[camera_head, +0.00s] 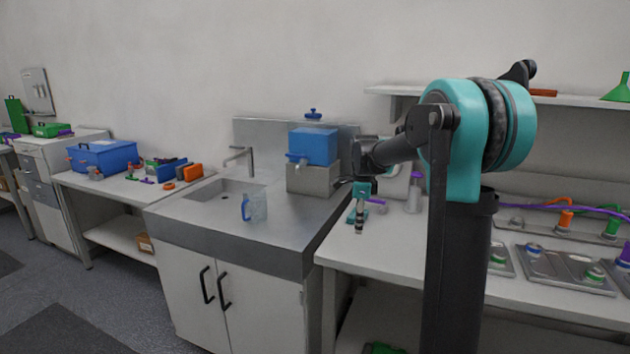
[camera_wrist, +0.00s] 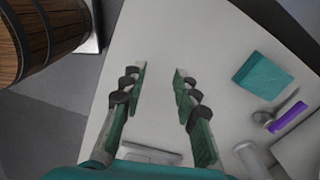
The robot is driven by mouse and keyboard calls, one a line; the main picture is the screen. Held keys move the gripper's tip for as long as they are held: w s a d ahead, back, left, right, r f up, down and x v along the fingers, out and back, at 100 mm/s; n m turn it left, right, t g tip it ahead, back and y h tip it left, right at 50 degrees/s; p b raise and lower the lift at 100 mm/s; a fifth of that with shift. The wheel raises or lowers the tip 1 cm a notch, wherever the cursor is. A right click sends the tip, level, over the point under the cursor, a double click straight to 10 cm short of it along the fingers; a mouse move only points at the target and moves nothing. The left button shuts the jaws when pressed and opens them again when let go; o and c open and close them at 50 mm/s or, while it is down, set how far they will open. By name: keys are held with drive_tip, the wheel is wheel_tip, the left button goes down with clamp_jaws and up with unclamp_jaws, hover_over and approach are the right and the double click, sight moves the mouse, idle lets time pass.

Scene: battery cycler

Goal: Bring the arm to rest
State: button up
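My gripper (camera_head: 359,230) hangs pointing down from my raised arm, over the left end of the white bench (camera_head: 390,250). In the wrist view my gripper (camera_wrist: 160,75) has its two green-padded fingers clearly apart. Nothing is between them, and the pale bench top (camera_wrist: 150,50) shows through the gap. It is open and empty. The fingertips look above the bench; the exact height cannot be told.
A teal block (camera_wrist: 263,75) and a purple-ended item (camera_wrist: 288,117) lie right of the fingers. A brown barrel-like thing (camera_wrist: 45,35) is at upper left. A sink counter (camera_head: 190,218) with a jug (camera_head: 255,206) and blue tank (camera_head: 313,146) stands left. A shelf (camera_head: 395,90) hangs behind.

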drive_tip(key=s+d+f+n+t, duration=0.1)
drive_tip(key=s+f+n, duration=0.4)
drive_tip(key=s, duration=0.4)
drive_tip(key=s+d+f+n+t, duration=0.1)
drive_tip(key=s+d+f+n, duration=0.1)
drive_tip(key=s+f+n, duration=0.3)
drive_tip(key=s+d+f+n+t, duration=0.1)
drive_tip(key=s+d+f+n, duration=0.1)
drive_tip(key=s+f+n, duration=0.3)
drive_tip(key=s+n, duration=0.4)
drive_tip(key=s, duration=0.6)
drive_tip(key=shift+f+n+t, duration=0.3)
drive_tip(key=shift+f, duration=0.05)
